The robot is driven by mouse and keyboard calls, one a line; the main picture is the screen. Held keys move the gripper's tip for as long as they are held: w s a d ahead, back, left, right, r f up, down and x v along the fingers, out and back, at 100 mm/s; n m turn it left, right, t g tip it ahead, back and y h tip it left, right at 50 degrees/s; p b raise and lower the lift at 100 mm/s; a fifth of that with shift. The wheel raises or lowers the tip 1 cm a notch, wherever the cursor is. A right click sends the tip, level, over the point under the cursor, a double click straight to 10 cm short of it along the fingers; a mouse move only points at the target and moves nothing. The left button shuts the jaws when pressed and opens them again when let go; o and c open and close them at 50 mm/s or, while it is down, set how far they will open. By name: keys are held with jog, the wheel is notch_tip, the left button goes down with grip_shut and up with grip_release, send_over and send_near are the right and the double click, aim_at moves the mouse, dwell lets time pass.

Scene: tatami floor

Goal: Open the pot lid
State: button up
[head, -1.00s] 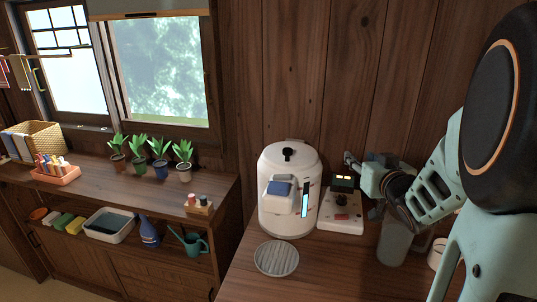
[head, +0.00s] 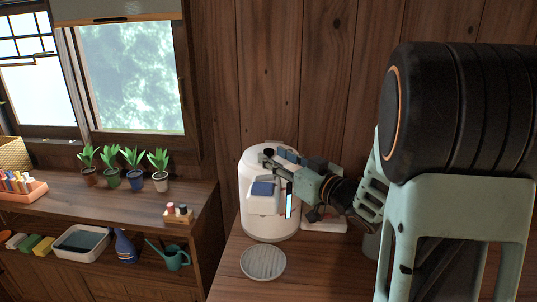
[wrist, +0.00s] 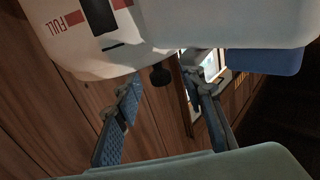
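The pot (head: 270,222) is a white electric pot standing on the wooden counter. It has a black knob (head: 268,152) on top, a blue pad on its front and a lit blue level strip. The lid looks down. My gripper (head: 277,158) reaches in from the right at the top of the pot. In the wrist view my gripper (wrist: 163,88) is open, its blue-padded fingers spread wide. The pot body (wrist: 85,55) fills the upper left there.
A round grey trivet (head: 263,263) lies in front of the pot. A white panel device (head: 325,225) is right of it, partly hidden by my arm. Several potted plants (head: 135,181) and a small bottle rack (head: 178,214) stand on the left shelf.

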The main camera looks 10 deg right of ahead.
aim_at(268, 153)
jog(key=shift+x, duration=1.5)
jog(key=shift+c, duration=0.3)
grip_shut()
